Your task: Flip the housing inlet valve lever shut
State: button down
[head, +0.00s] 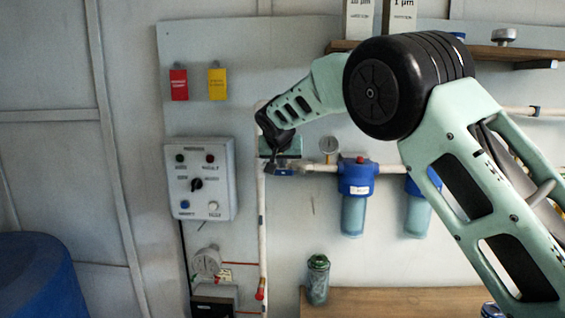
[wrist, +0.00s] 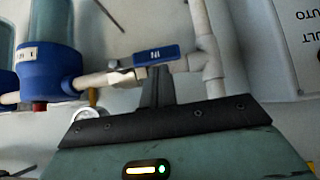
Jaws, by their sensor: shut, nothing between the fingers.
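The housing inlet valve lever is a blue handle marked "IN" (wrist: 156,55), upside down in the wrist view. It lies roughly along the white pipe, beside the metal valve body (wrist: 122,77). In the head view the blue lever (head: 286,172) shows just below my gripper, left of the first blue-topped filter housing (head: 356,178). My gripper (wrist: 156,72) is shut and empty, its fingertips at the lever's lower edge in the wrist view; I cannot tell whether they touch. In the head view my gripper (head: 276,160) partly covers the valve area.
A pressure gauge (head: 329,145) sits on the pipe right of the valve. A vertical white pipe (head: 262,225) runs down at the left. The grey control box (head: 200,180) is further left. A green canister (head: 317,279) stands on the low wooden shelf (head: 400,301).

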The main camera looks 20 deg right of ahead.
aim_at(280, 173)
jog(key=shift+a+f+n+h, duration=0.2)
jog(key=shift+f+n+h, duration=0.1)
jog(key=shift+f, duration=0.05)
jog(key=f+h, duration=0.1)
jog(key=a+f+n+g+h+b, duration=0.1)
jog(key=shift+w+f+h, duration=0.1)
jog(key=shift+w+h, duration=0.05)
jog(key=shift+h, duration=0.15)
jog(key=s+d+f+n+h+b, duration=0.1)
jog(key=d+f+n+h+b, duration=0.2)
jog(key=f+n+h+b, duration=0.4)
jog(key=shift+d+n+t+h+b, duration=0.2)
jog(key=shift+n+t+h+b, duration=0.2)
jog(key=shift+h+b, duration=1.25)
jog(key=shift+d, duration=0.1)
